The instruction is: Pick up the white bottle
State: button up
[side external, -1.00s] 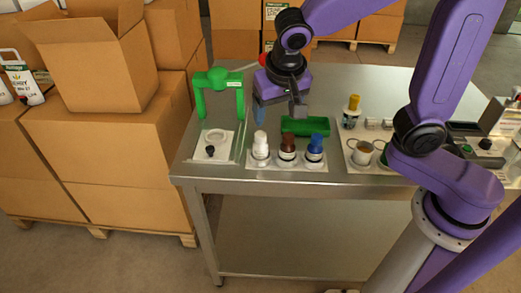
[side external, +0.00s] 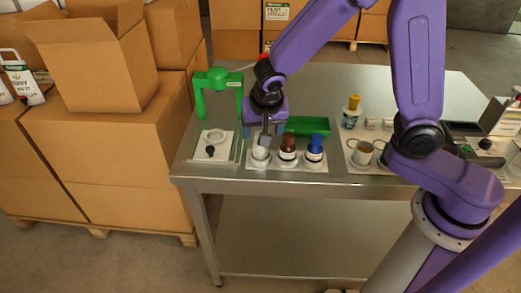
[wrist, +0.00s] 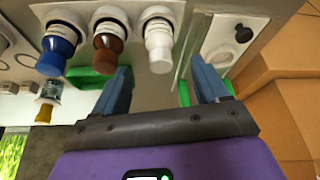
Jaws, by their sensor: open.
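The white bottle (side external: 259,154) stands upright in a holder at the left end of a row of three bottles, partly hidden behind my gripper (side external: 265,138) in the side view. In the wrist view the white bottle (wrist: 159,48) lies ahead of the open fingers, roughly midway between them. My gripper (wrist: 162,82) is open and empty, its blue fingers apart on either side. The bottle's cap end points toward it. I cannot tell how far apart the fingertips and the bottle are.
A brown bottle (side external: 287,151) and a blue bottle (side external: 314,150) stand close to the right of the white one. A green tray (side external: 308,127) lies behind them. A green frame (side external: 218,78) stands to the left. Free steel table (side external: 330,85) lies farther back.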

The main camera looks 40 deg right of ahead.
aim_at(261, 149)
jog(key=shift+x, duration=3.4)
jog(key=shift+w, duration=0.15)
jog(key=c, duration=1.2)
